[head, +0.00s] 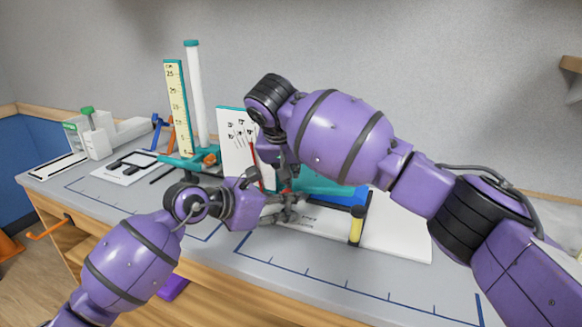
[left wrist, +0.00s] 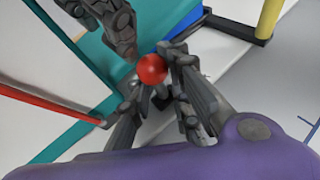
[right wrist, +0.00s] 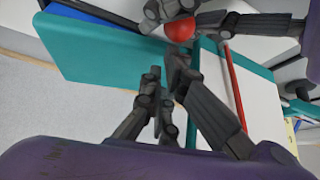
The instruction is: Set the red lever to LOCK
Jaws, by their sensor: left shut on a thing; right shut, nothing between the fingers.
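The round red knob (left wrist: 152,69) of the lever sits between the fingers of my left gripper (left wrist: 158,88) in the left wrist view. That gripper is shut on it. The knob also shows in the right wrist view (right wrist: 180,29), with left fingers on both sides. In the head view my left gripper (head: 285,206) is low in front of the teal panel, and the knob is mostly hidden. My right gripper (right wrist: 163,90) is shut and empty, close beside the knob. Its fingers show at the top of the left wrist view (left wrist: 115,25). The LOCK mark cannot be read.
A thin red bar (right wrist: 236,85) runs along a white board with a teal edge (right wrist: 110,55). A yellow post (head: 356,226) stands to the right of the grippers. A ruler stand (head: 177,105) is at the back left. The front of the grey bench (head: 300,262) is clear.

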